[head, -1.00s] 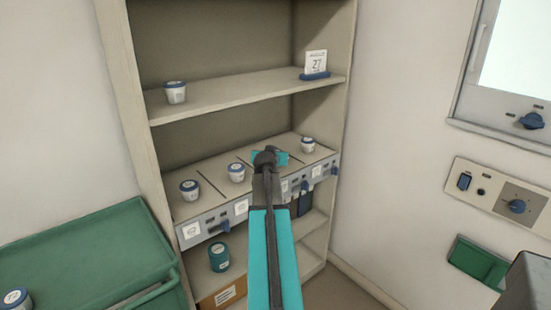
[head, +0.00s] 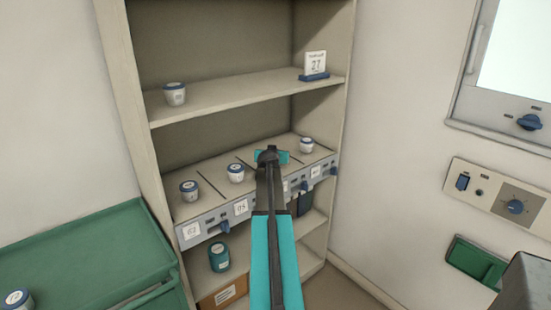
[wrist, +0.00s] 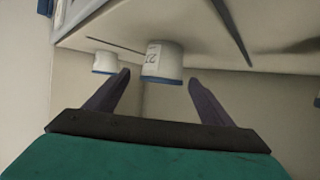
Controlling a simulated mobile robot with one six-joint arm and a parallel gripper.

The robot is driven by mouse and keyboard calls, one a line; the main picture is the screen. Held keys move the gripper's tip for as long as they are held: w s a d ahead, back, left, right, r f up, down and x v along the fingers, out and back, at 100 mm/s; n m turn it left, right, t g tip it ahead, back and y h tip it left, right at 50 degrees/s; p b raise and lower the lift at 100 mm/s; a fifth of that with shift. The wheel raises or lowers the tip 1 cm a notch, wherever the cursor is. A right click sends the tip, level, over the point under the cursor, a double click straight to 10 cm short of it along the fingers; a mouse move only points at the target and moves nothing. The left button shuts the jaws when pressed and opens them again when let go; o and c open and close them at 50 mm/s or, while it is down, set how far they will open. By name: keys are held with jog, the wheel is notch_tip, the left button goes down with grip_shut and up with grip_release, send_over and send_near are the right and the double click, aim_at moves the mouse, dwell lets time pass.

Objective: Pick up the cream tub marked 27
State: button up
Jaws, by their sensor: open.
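A cream tub (wrist: 162,62) with a blue lid shows upside down in the wrist view, between and beyond my fingertips. Its label carries digits that look like 27, though they are small. My gripper (wrist: 159,80) is open, and its two dark fingers stand to either side of the tub without visible contact. In the head view my gripper (head: 271,156) reaches over the middle shelf. It covers part of that shelf, and I cannot tell whether the tub is hidden behind it. A second tub (wrist: 104,62) stands to the left in the wrist view.
More lidded tubs stand on the middle shelf at left (head: 189,190), centre (head: 236,173) and right (head: 306,145). Another tub (head: 175,94) and a calendar card reading 27 (head: 315,64) are on the upper shelf. A teal tub (head: 219,257) is below. The shelf's side walls flank the space.

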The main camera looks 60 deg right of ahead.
jog(key=shift+w+d+f, duration=0.2)
jog(key=shift+d, duration=0.2)
jog(key=shift+p+x, duration=0.7)
jog(key=shift+x, duration=1.9)
jog(key=shift+w, duration=0.1)
jog(key=c, duration=1.2)
jog(key=shift+r, duration=0.15)
jog(key=shift+r+b, duration=0.4)
jog(key=shift+r, duration=1.15)
jog(key=s+a, duration=0.3)
jog(key=s, duration=0.1)
jog(key=s+a+r+b, duration=0.1)
jog(key=s+a, duration=0.2)
jog(key=s, duration=0.1)
jog(key=s+a+b, duration=0.1)
jog(key=s+a, duration=0.3)
jog(key=shift+s+r, duration=0.35)
